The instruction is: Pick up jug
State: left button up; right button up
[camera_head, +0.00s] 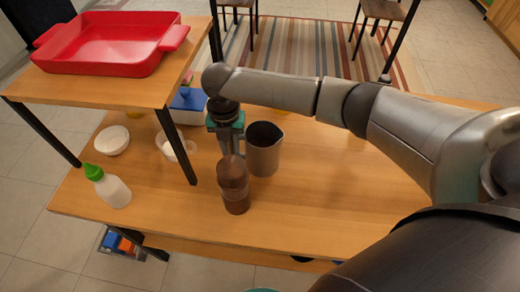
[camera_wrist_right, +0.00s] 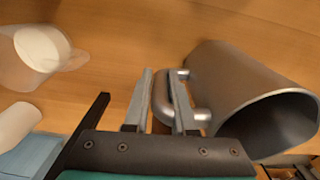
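The jug (camera_head: 263,150) is a grey metal cylinder with an open top. It stands upright on the wooden table in the head view, right of my right gripper (camera_head: 230,145). In the right wrist view the jug (camera_wrist_right: 235,85) lies on its side in the picture, its mouth toward the lower right. The lower fingers are partly hidden in the head view behind a brown grinder. My left gripper is not in view.
The brown grinder (camera_head: 233,185) stands just in front of the jug. A raised shelf with a red tray (camera_head: 105,43) is at the left. A white bowl (camera_head: 112,140), a green-capped bottle (camera_head: 112,188) and a blue-lidded box (camera_head: 188,104) are nearby. The table's right side is clear.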

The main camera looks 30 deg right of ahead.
grip_shut()
jog(key=shift+w+r, duration=0.1)
dwell(1.0)
